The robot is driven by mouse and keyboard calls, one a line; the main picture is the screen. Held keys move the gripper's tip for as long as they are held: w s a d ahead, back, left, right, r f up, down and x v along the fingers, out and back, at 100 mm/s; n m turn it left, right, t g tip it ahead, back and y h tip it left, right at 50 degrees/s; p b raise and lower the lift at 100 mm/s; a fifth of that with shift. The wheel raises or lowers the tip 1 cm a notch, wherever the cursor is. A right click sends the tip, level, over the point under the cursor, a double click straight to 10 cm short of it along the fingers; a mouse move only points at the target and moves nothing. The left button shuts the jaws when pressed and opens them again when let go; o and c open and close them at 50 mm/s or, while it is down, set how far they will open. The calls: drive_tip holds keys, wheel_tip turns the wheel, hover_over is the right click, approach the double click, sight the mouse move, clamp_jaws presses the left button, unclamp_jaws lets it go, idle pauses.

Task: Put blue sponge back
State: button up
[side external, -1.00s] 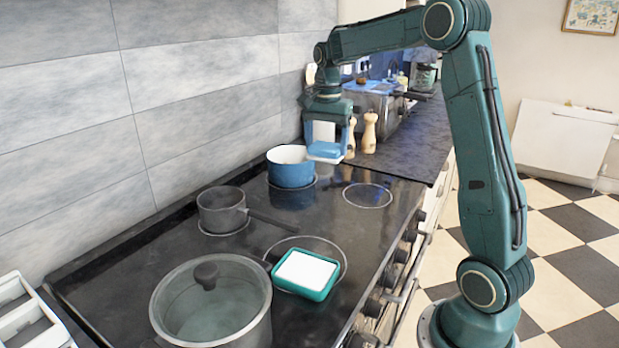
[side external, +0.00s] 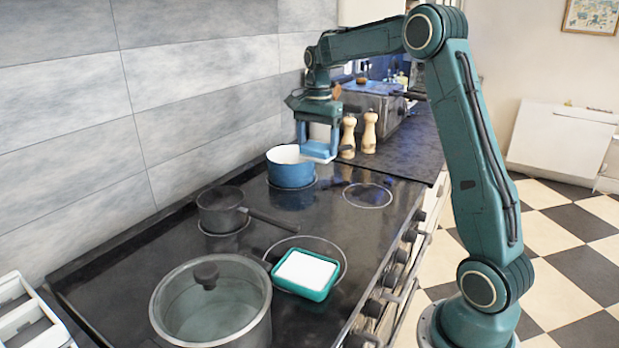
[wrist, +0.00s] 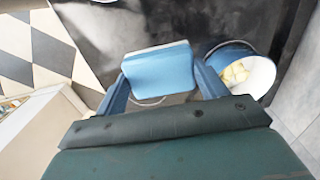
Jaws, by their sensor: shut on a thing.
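My gripper (side external: 317,145) is shut on the blue sponge (side external: 319,152) and holds it in the air, above and slightly right of the blue pot, in the side view. In the wrist view the sponge (wrist: 158,70) sits between the two fingers of my gripper (wrist: 160,84), showing a flat pale-blue face. A teal tray with a white inner face (side external: 281,283) lies at the front of the black hob, well apart from my gripper.
The blue pot (side external: 290,172) stands at the back burner; the wrist view shows pale yellow pieces in it. A grey saucepan (side external: 219,209) and a large lidded pot (side external: 211,306) stand nearer. Two wooden mills (side external: 369,132) stand behind. The hob's right middle is clear.

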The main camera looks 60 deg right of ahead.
sight(317, 157)
wheel_tip(317, 157, down, 16)
drive_tip(key=shift+f, duration=0.2)
idle(0.7)
drive_tip(key=shift+f, duration=0.1)
drive_tip(key=o, duration=1)
wheel_tip(317, 157, up, 12)
idle(0.4)
idle(0.5)
